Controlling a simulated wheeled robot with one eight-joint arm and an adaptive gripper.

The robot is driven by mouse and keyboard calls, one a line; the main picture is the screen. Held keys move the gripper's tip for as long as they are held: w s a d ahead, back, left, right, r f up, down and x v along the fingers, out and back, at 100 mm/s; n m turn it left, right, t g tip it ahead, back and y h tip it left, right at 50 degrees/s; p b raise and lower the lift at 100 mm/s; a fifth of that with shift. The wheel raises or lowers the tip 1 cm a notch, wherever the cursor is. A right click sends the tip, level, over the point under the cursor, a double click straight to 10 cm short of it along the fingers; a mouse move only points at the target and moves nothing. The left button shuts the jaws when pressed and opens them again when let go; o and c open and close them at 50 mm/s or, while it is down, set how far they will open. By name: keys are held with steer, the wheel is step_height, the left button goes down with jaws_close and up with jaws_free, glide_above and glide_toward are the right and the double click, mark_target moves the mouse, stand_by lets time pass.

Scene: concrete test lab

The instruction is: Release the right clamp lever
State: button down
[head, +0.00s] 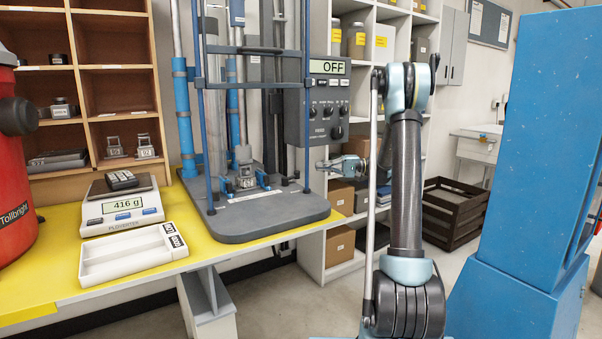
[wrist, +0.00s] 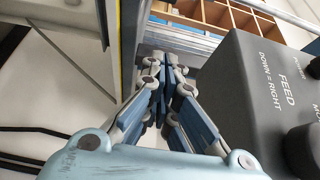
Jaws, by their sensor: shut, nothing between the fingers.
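The test machine (head: 282,227) stands on the yellow bench with a small grey specimen block (head: 245,178) low on its base. Small blue clamp parts sit on both sides of the block; the right clamp lever (head: 263,180) is the blue piece at its right, too small to tell its exact position. My gripper (head: 319,166) is to the right of the machine frame, below the control box, pointing left and apart from the lever. In the wrist view its fingers (wrist: 167,72) are together with nothing between them. I cannot make out the lever in the wrist view.
The dark control box (head: 318,105), its display reading OFF, hangs just above my gripper and fills the right of the wrist view (wrist: 255,95). Blue guard bars (head: 205,130) frame the machine. A scale (head: 121,207) and a white tray (head: 130,258) stand at left.

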mark_target(291, 178)
steer(key=shift+a, duration=0.1)
steer(key=s+a, duration=0.4)
steer(key=a, duration=0.4)
steer(key=shift+s, duration=0.3)
stand_by(0.4)
stand_by(0.3)
steer(key=shift+s+d+m+t, duration=0.2)
steer(key=shift+m+t, duration=0.1)
steer(key=shift+t, duration=0.3)
